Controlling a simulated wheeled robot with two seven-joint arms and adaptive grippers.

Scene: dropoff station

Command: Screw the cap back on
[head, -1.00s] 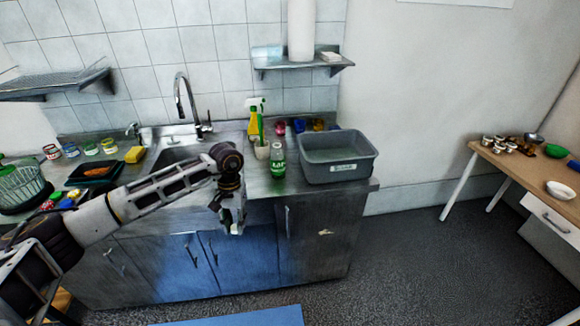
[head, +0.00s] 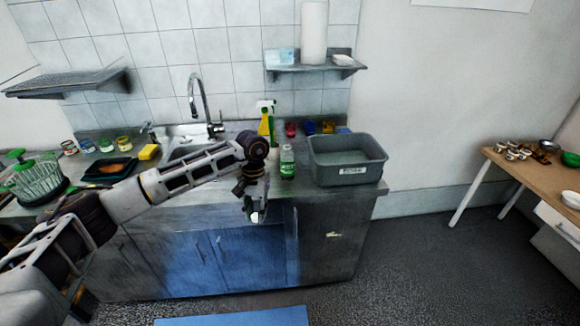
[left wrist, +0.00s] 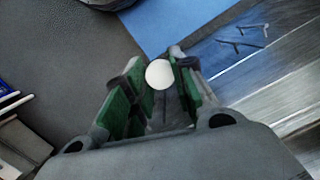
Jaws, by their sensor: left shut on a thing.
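My left gripper (head: 256,214) hangs in front of the counter's front edge, below and to the left of the green bottle (head: 287,162). It is shut on a small round white cap (left wrist: 160,74), which sits between the green finger pads in the left wrist view. The bottle stands upright on the counter near the front edge, just left of the grey tub, apart from the gripper. It has a pale label; its mouth is too small to make out. My right gripper is not in view.
The grey tub (head: 332,179) stands on the steel counter right of the bottle. A yellow-green spray bottle (head: 265,122) stands behind it. The sink tap (head: 206,112), a yellow sponge (head: 149,152) and a dish rack (head: 37,182) are to the left. A blue mat (head: 235,317) lies on the floor.

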